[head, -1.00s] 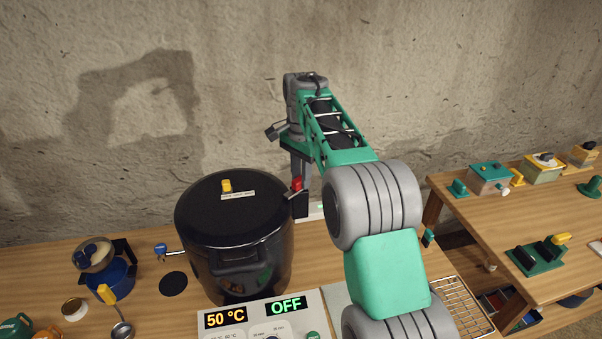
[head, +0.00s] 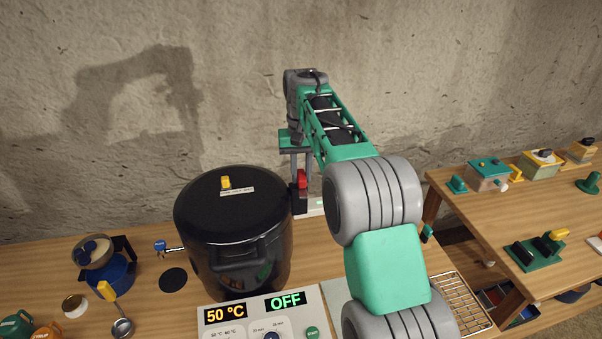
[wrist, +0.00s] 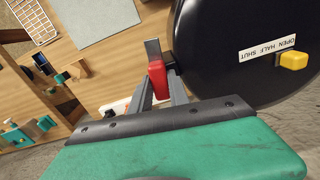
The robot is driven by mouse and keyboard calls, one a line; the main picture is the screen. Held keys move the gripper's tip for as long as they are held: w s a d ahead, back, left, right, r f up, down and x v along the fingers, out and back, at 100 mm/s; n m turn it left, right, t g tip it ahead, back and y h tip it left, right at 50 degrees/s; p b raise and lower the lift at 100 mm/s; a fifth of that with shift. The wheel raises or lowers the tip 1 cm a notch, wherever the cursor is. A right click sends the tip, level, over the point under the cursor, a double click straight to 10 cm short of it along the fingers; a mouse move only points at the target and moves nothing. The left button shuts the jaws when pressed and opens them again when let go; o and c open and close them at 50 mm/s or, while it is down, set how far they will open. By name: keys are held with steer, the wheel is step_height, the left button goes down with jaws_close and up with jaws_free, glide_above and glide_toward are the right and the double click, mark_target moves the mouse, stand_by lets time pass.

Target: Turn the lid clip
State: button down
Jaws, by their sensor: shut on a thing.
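The red lid clip (head: 302,179) is at the right rim of the big black pot (head: 235,262). In the wrist view the clip (wrist: 157,80) stands between my fingers, beside the black lid (wrist: 235,25). My gripper (head: 299,188) points down at the pot's right side and is shut on the clip; it also shows in the wrist view (wrist: 163,72). A yellow knob (head: 226,182) and a white label reading OPEN HALF SHUT (wrist: 267,47) are on the lid. The clip's lower part is hidden by the fingers.
A control panel (head: 268,318) in front of the pot reads 50 °C and OFF. A blue pot (head: 112,273) and a ladle (head: 122,327) are on the left. A wire rack (head: 462,305) is at the right edge. A second table (head: 500,225) holds several boxes.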

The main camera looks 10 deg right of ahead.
mark_target(301, 174)
steer(key=shift+n, duration=0.6)
steer(key=c, duration=1.2)
jaws_free()
steer(key=shift+c, duration=0.2)
step_height(301, 174, up, 8)
steer(key=shift+f, duration=0.2)
steer(key=shift+r, duration=0.1)
steer(key=shift+b, duration=0.3)
